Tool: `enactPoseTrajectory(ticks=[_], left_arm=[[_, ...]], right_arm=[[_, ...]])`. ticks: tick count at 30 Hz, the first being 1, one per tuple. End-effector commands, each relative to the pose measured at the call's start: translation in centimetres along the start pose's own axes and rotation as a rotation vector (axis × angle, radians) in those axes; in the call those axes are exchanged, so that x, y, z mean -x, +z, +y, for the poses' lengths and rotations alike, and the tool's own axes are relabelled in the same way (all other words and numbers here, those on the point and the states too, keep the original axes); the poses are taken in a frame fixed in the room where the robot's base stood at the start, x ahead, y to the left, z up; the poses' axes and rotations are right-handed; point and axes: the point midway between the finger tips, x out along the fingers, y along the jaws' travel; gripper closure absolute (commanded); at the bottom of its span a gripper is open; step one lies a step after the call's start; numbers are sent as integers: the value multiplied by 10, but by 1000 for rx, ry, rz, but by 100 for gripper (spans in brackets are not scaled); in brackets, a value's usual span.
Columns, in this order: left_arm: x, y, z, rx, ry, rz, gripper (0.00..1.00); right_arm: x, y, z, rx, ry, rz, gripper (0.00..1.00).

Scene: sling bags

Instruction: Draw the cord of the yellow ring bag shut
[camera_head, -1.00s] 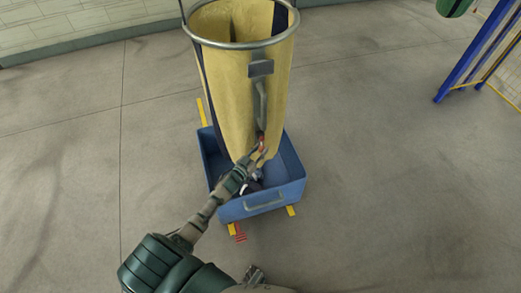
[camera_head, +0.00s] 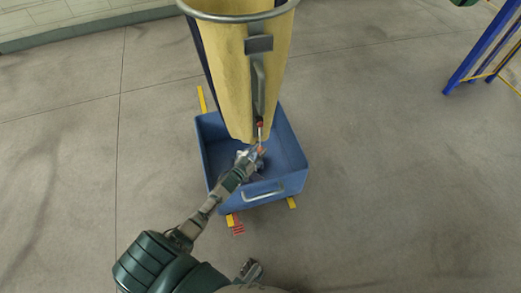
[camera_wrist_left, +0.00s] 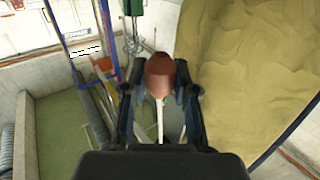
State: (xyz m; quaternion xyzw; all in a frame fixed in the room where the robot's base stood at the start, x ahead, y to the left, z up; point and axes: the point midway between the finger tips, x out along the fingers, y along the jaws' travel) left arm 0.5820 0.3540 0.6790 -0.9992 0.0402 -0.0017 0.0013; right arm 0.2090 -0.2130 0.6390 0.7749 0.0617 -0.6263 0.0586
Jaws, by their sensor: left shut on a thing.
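The yellow ring bag (camera_head: 235,75) hangs tall, with dark side strips, from a grey metal ring (camera_head: 238,18). A grey bracket and long tube run down its front, with a red piece (camera_head: 260,124) at the tube's lower end. A thin pale cord (camera_head: 260,136) runs from there down to my left gripper (camera_head: 258,150). In the left wrist view, my left gripper (camera_wrist_left: 160,85) is shut on a red-brown knob (camera_wrist_left: 160,72), with the pale cord (camera_wrist_left: 160,120) below it in the picture. The bag's fabric (camera_wrist_left: 250,70) fills the right there.
A blue tray (camera_head: 285,180) with a front handle sits on the floor below the bag, over yellow and red floor marks. A blue frame (camera_head: 475,60) with yellow bars stands at the right. The floor around the tray is clear.

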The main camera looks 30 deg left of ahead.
Motion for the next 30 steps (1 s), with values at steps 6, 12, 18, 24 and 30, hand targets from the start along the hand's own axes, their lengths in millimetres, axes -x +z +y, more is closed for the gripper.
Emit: enactPoseTrajectory(ticks=[6, 12, 18, 24, 30], left_arm=[[1, 2, -8, -4, -13, -9, 64], [1, 1, -5, -4, -8, -6, 45], [3, 0, -1, -5, -5, -4, 45], [30, 1, -1, -6, -5, -6, 45], [75, 3, -4, -3, -6, -8, 45]], right_arm=[[-1, 0, 0, 0, -2, 0, 52], [-1, 0, 2, 0, -1, 0, 52], [-1, 1, 1, 0, -3, 2, 52], [-1, 1, 2, 0, -4, 2, 52], [-1, 0, 1, 0, -2, 2, 52]])
